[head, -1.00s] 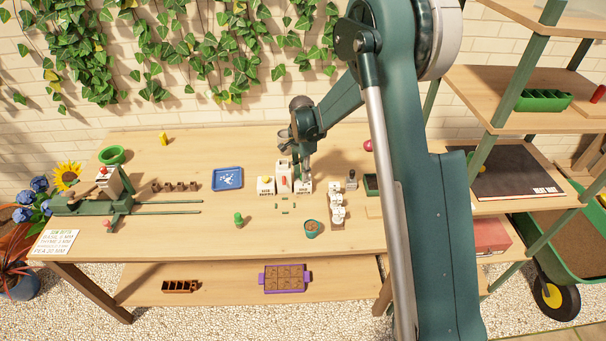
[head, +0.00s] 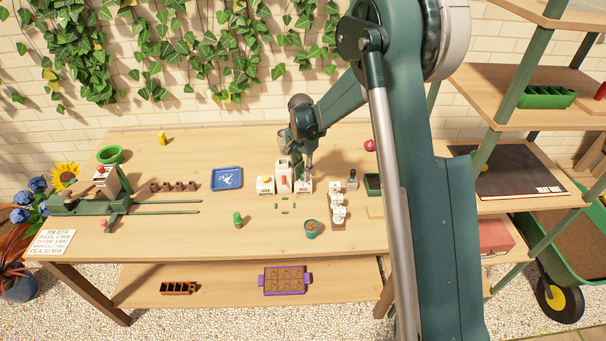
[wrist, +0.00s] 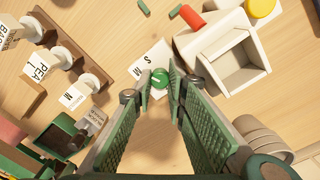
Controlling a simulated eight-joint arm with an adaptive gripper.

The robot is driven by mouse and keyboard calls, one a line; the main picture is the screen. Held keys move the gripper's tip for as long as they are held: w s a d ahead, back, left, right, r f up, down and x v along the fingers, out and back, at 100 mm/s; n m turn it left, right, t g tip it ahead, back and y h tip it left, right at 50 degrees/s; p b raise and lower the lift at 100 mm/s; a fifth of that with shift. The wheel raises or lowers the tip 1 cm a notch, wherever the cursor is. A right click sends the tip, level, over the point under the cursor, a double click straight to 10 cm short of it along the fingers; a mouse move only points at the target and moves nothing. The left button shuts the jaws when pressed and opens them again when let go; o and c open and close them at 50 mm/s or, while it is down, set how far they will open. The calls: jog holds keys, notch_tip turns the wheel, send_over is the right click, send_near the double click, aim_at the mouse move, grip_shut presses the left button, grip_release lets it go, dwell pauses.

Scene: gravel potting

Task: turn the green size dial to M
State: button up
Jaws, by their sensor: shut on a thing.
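The green size dial (wrist: 160,78) is a small round knob on a white plate (wrist: 146,66) marked with the letters S and M in the wrist view. My gripper (wrist: 160,88) is shut on the dial, one fingertip on each side of it. A pale mark shows on the dial, but I cannot tell which letter it points to. In the head view, my gripper (head: 305,177) reaches straight down onto the white dial block (head: 304,187), and the dial is hidden there.
A white dispenser with a red part (head: 284,180) and a white box with a yellow button (head: 265,185) stand just left. White labelled stamps (head: 337,205) sit at the right. A blue tray (head: 227,179) lies further left.

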jog(key=o, duration=0.6)
jog(key=shift+m, duration=0.4)
jog(key=shift+r+m+p, duration=0.1)
jog(key=shift+m+p, duration=1.05)
jog(key=shift+m, duration=0.75)
notch_tip(320, 180, up, 8)
jog(key=shift+w+f, duration=0.1)
jog(key=shift+s+d+r+n+t+y+b, duration=0.15)
jog(key=shift+s+d+r+n+t+b, duration=0.65)
jog(key=shift+s+d+r, duration=1.45)
jog(key=shift+s+d+r+n+t+y+b, duration=0.2)
jog(key=shift+s+d+r+n+b, duration=0.65)
jog(key=shift+s+r, duration=2.55)
jog(key=shift+s+d+r+n+t+y+b, duration=0.1)
jog(key=shift+s+d+r+n+t+b, duration=0.75)
jog(key=shift+s+d+r, duration=1.85)
jog(key=shift+s+a+f+n+g+p, duration=0.2)
jog(key=shift+s+a, duration=0.1)
jog(key=shift+a, duration=0.15)
jog(key=shift+s+a+f+n+g+p, duration=0.15)
jog(key=shift+s+a, duration=0.1)
jog(key=shift+a, duration=0.2)
